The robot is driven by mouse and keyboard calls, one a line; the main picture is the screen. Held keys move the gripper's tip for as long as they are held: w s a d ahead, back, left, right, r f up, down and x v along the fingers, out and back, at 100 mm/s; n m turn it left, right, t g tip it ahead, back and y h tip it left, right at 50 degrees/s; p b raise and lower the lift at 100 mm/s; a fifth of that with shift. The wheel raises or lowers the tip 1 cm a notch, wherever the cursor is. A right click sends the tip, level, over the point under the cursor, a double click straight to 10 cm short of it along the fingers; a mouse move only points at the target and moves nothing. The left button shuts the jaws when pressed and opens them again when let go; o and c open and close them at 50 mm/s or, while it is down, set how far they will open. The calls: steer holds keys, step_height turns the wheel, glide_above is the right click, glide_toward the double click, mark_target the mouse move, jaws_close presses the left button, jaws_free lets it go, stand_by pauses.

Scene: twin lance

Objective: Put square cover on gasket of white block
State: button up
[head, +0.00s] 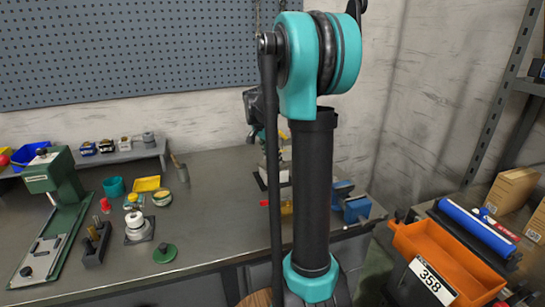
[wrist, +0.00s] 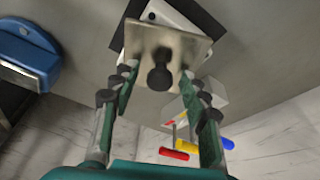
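The square cover (wrist: 143,50) is a beige metal plate with a dark round knob (wrist: 160,76), seen in the wrist view. My gripper (wrist: 159,72) has its fingers apart on either side of the knob, with gaps visible. The fingertips overlap the cover's side edges in the picture. A white block (wrist: 182,18) shows behind the cover, with a dark square piece (wrist: 208,22) around it. The gasket cannot be picked out clearly, and I cannot tell whether the cover rests on the block. In the head view my arm hides most of this spot.
A blue vise-like tool (wrist: 28,52) lies left in the wrist view. Red (wrist: 174,154), yellow (wrist: 187,147) and blue (wrist: 215,144) handles lie near the wall. In the head view, a green press (head: 55,200) and a white fixture (head: 136,226) stand on the bench's left.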

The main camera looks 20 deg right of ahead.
steer(key=v, duration=1.2)
steer(key=shift+r, duration=0.15)
